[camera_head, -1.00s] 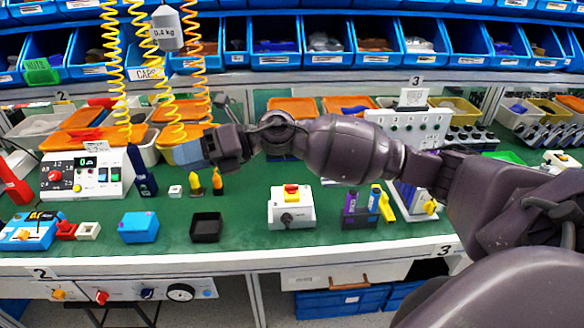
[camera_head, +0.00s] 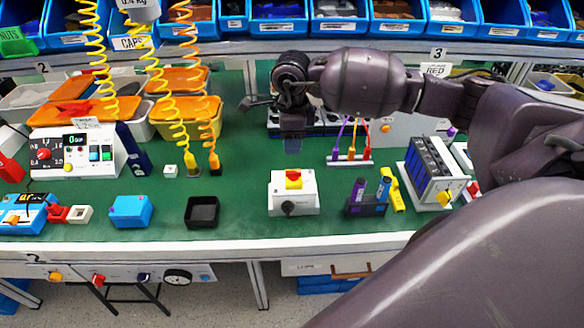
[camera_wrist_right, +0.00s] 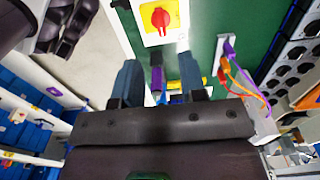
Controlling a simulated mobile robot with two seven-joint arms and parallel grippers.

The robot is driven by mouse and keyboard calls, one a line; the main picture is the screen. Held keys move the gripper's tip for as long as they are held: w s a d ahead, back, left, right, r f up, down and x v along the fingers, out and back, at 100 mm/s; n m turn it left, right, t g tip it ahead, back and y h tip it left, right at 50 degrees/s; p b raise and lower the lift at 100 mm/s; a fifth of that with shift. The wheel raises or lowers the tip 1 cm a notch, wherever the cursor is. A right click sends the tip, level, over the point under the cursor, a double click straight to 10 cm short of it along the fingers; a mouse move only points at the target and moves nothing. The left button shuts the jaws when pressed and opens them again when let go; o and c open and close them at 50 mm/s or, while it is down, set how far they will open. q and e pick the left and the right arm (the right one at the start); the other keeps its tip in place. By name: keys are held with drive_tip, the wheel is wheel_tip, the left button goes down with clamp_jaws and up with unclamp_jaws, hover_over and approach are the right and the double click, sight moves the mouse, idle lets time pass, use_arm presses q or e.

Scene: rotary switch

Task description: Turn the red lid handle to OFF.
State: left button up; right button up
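The red lid handle (camera_head: 293,176) sits on a yellow plate on top of a white switch box (camera_head: 305,199) at the table's front middle. A black knob (camera_head: 288,208) is on the box's front. In the right wrist view the red handle (camera_wrist_right: 160,17) shows at the top edge, beyond the fingertips; I cannot read any ON or OFF marking. My right gripper (camera_head: 292,145) points down behind the box, apart from it. In the wrist view its two bluish fingers (camera_wrist_right: 160,80) stand apart with nothing held between them. My left gripper is not in view.
A holder with purple and yellow pieces (camera_head: 368,208) stands right of the box, and a black tray (camera_head: 202,212) left of it. A blue box (camera_head: 131,211) is farther left. Coiled yellow cables (camera_head: 178,90) hang at the left. Green table (camera_head: 240,170) is clear around the switch box.

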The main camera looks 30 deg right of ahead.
sight(292, 172)
wheel_tip(292, 172, down, 10)
idle(0.5)
drive_tip(key=shift+c, duration=0.4)
clamp_jaws()
